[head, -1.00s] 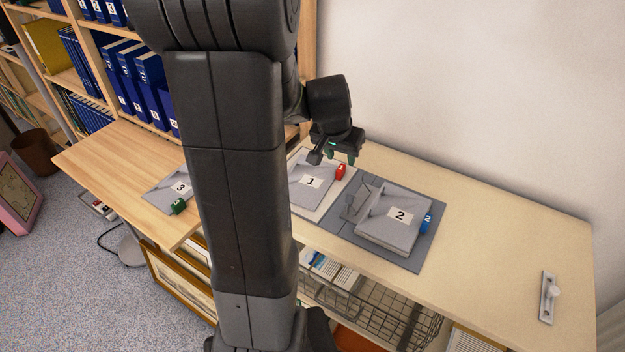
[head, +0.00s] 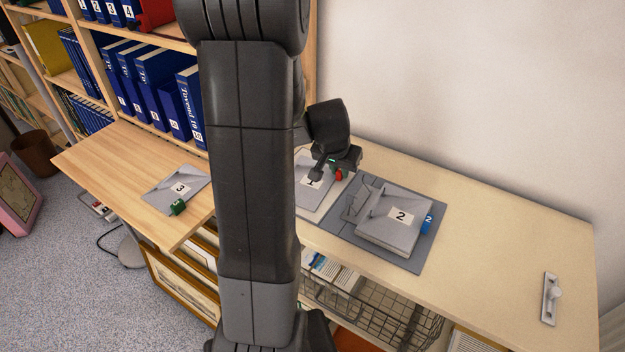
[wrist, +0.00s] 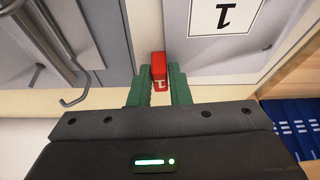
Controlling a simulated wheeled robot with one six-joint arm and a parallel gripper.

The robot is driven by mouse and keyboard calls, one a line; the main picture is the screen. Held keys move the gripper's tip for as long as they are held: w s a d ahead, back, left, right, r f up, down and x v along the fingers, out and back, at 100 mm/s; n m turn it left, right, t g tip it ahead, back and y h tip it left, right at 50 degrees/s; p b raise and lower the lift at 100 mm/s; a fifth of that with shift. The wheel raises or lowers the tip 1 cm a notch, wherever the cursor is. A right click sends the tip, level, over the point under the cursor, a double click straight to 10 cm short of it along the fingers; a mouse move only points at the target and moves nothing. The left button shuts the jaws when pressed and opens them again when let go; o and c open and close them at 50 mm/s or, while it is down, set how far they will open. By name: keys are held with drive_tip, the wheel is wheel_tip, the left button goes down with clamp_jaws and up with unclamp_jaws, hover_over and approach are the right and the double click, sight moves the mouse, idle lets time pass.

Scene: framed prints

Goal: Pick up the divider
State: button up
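Flat grey plates with number labels and coloured tabs lie on the desks; which one is the divider is not marked. Plate 1 (head: 313,199) has a red tab (head: 339,175) and lies on a pale mat, partly hidden by my arm. My gripper (head: 335,168) is low over that tab. In the wrist view my gripper (wrist: 161,82) has its green fingers on either side of the red tab (wrist: 158,68), with thin gaps visible. Plate 1 with its upside-down label (wrist: 223,17) lies beyond. Plate 2 (head: 385,232) has a blue tab (head: 427,224); plate 3 (head: 176,190) has a green tab (head: 178,208).
Plate 2's grey base has a thin metal hook (wrist: 75,92) close to my left finger in the wrist view. The wall (head: 470,90) rises behind the desk. A wire basket (head: 370,310) hangs below. The desk's right part (head: 490,250) is mostly clear, with a small handled fitting (head: 551,297).

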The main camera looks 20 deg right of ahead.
clamp_jaws()
